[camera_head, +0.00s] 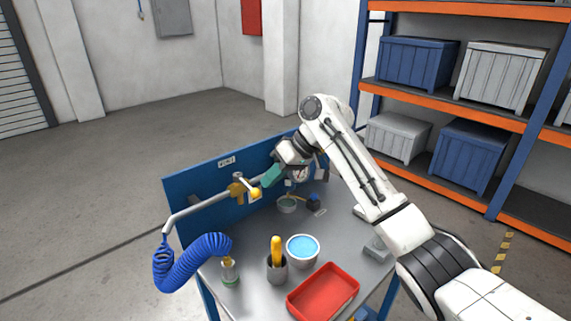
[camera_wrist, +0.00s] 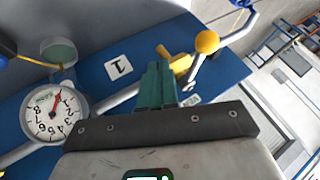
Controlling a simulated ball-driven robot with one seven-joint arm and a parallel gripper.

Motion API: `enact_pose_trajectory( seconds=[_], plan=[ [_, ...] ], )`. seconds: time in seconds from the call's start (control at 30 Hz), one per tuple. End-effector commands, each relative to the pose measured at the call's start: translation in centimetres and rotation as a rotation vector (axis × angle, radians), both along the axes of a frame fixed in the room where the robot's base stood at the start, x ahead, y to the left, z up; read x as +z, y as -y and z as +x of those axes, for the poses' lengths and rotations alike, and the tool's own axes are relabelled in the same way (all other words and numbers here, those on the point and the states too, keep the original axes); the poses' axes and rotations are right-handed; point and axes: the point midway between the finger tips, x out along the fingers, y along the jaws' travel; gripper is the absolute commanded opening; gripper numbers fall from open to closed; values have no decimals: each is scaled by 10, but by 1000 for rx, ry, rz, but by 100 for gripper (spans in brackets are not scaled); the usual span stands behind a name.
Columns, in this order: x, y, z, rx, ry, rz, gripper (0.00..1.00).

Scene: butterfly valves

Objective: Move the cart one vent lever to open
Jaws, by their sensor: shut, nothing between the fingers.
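The vent lever is a grey arm with a yellow ball knob (camera_head: 256,192) on a brass-yellow valve body (camera_head: 237,190), set in a grey pipe on the blue back panel. In the wrist view the knob (camera_wrist: 207,41) is at upper right, and the lever stands at an angle to the pipe. A plate marked 1 (camera_wrist: 118,68) is beside the valve. My gripper (camera_head: 267,181) has teal fingers, shut and empty, just right of the knob in the head view. In the wrist view the fingers (camera_wrist: 158,82) partly cover the valve body (camera_wrist: 180,63); contact is unclear.
A pressure gauge (camera_wrist: 55,115) sits on the pipe. The bench holds a blue coiled hose (camera_head: 190,262), a pot with a yellow handle (camera_head: 276,268), a bowl of blue liquid (camera_head: 303,250) and a red tray (camera_head: 323,292). Shelving (camera_head: 470,112) stands at right; floor at left is clear.

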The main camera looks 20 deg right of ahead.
Motion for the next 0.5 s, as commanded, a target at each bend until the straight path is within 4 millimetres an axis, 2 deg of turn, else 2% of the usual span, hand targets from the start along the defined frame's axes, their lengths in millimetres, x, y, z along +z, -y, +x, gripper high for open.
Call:
enact_pose_trajectory(
  seconds=[0.03, 0.2, 0.5],
  plan=[
    [5, -7, -2, 3, 4, -1, 0],
    [7, -22, -5, 1, 2, 0, 0],
    [8, -27, -6, 0, 2, 1, 0]
  ],
)
